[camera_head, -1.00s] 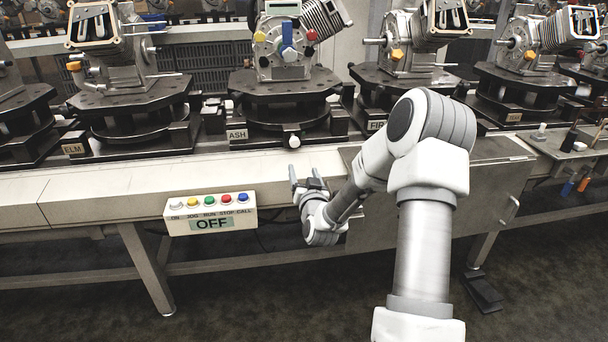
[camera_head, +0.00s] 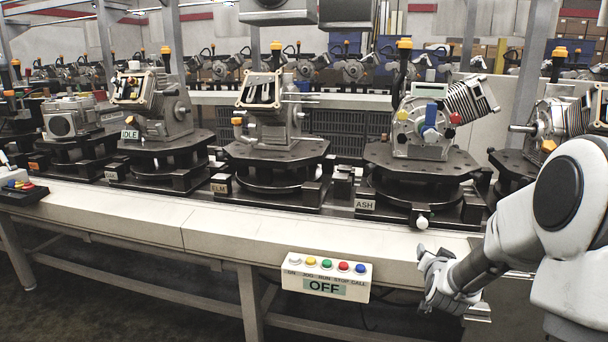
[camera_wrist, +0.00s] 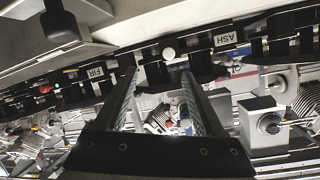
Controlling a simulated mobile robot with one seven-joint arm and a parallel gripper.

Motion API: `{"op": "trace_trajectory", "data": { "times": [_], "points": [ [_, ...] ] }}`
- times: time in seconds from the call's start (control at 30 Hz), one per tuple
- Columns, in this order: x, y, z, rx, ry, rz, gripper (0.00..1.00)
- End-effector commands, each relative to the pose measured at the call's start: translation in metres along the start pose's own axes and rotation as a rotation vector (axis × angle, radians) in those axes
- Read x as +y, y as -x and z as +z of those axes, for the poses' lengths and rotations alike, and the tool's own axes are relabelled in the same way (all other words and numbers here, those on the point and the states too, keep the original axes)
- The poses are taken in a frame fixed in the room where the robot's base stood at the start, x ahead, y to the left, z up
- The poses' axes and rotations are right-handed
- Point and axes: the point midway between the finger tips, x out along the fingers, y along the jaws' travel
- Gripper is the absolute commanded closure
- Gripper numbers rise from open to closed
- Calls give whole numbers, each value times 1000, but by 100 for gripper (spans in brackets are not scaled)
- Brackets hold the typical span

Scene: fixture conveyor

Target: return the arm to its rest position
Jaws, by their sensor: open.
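My gripper (camera_head: 432,258) is at the right of the head view, in front of the conveyor's front edge and just right of the button box. In the wrist view the two fingers of my gripper (camera_wrist: 166,78) stand apart with nothing held between them. My arm bends in from the right edge of the head view. The fixture labelled ASH (camera_head: 420,180) stands behind and above the gripper, apart from it. The ASH label (camera_wrist: 226,39) also shows in the wrist view.
The button box (camera_head: 326,277) reading OFF hangs on the conveyor edge (camera_head: 150,218), close left of my gripper. Floor (camera_head: 120,310) in front of the conveyor is clear at left.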

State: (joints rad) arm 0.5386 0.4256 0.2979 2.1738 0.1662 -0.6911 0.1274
Motion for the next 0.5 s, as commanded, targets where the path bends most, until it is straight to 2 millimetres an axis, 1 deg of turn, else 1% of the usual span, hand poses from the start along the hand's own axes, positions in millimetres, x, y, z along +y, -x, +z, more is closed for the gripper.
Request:
{"op": "trace_trajectory", "data": {
  "times": [0.03,0.17,0.23,0.37,0.4,0.47,0.5],
  "points": [
    [-5,13,-10,-23,-28,18,29],
    [-8,47,-21,-105,-142,74,29],
    [-12,68,-25,-149,-208,93,29],
    [-28,110,-28,-241,-300,96,29],
    [-34,124,-27,-273,-313,89,29],
    [-44,145,-24,-324,-315,71,29],
    [-52,160,-21,-359,-302,55,29]
  ]
}}
